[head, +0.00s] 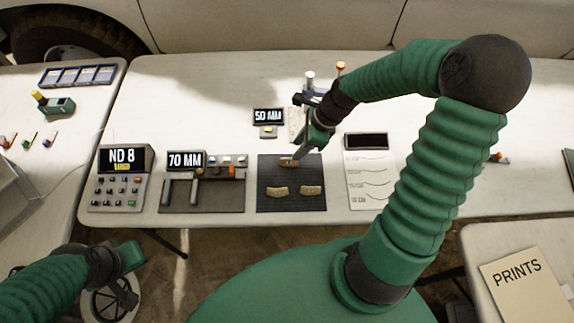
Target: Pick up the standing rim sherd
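Three small tan sherds are at the dark mat (263,205) on the table. One sherd (287,162) is near the mat's back edge, and I cannot tell for sure whether it stands upright. Two others, a left sherd (277,191) and a right sherd (311,190), are nearer the front. My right gripper (300,153) reaches down from the upper right to just beside the back sherd. Its fingers are small and partly hidden, so I cannot tell whether they touch it. My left gripper (137,272) is low at the left, off the table's front edge and away from the sherds.
A caliper-like device with a "70 MM" display (185,160) and a keypad reading "ND 8" (122,160) stand left of the mat. A "50 MM" display (268,116) is behind it. A profile sheet (368,188) lies to the right. A "PRINTS" folder (522,278) lies at lower right.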

